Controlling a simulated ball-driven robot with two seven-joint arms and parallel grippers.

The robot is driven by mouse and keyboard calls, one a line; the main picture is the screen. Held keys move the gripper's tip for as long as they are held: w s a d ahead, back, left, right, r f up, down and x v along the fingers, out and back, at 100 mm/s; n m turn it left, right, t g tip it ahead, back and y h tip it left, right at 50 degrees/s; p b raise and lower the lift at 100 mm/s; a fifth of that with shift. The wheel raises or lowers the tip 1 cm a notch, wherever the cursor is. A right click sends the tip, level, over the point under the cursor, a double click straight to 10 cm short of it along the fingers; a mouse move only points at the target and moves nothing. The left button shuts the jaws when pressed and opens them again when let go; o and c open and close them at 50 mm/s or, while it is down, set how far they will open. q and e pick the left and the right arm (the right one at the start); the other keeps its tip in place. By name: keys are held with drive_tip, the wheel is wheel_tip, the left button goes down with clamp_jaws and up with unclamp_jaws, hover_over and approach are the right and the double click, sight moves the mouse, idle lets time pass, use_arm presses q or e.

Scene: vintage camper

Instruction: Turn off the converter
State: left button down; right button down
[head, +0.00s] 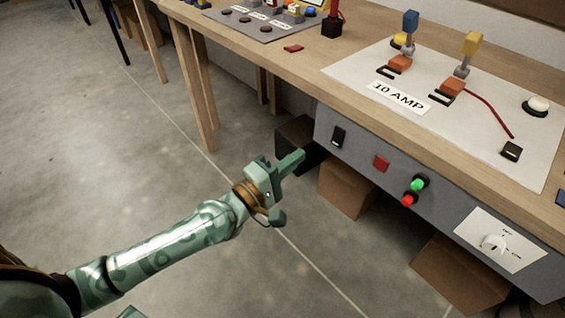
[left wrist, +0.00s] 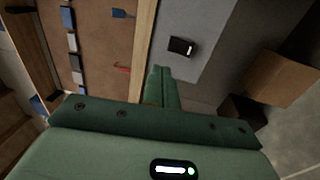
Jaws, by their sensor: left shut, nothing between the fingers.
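The converter (head: 360,152) is a grey unit set into the wooden bench at the right of the head view. Its front face carries a black rocker switch (head: 338,136), a red square button (head: 381,163), a green light (head: 418,183), a red light (head: 408,200) and a white dial (head: 493,243). My left gripper (head: 301,156) is shut and empty, in front of and to the left of the rocker switch, apparently apart from it. The left wrist view shows its green fingers (left wrist: 161,80) pointing toward the panel, with the rocker switch (left wrist: 181,46) just beyond. My right gripper is not in view.
A white top panel (head: 440,75) labelled 10 AMP holds blue and yellow levers. Cardboard boxes (head: 347,187) and a dark box (head: 296,140) stand under the bench. Another control board (head: 262,25) lies farther along.

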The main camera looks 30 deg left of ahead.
use_arm(q)
drive_tip(key=shift+s+a+r, duration=0.1)
drive_tip(key=shift+s+a, duration=0.1)
drive_tip(key=shift+s, duration=0.35)
drive_tip(key=shift+s+a+r, duration=0.1)
drive_tip(key=shift+s+a, duration=0.05)
drive_tip(key=shift+s, duration=0.4)
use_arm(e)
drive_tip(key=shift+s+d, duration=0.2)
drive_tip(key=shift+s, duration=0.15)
use_arm(q)
drive_tip(key=shift+f, duration=0.1)
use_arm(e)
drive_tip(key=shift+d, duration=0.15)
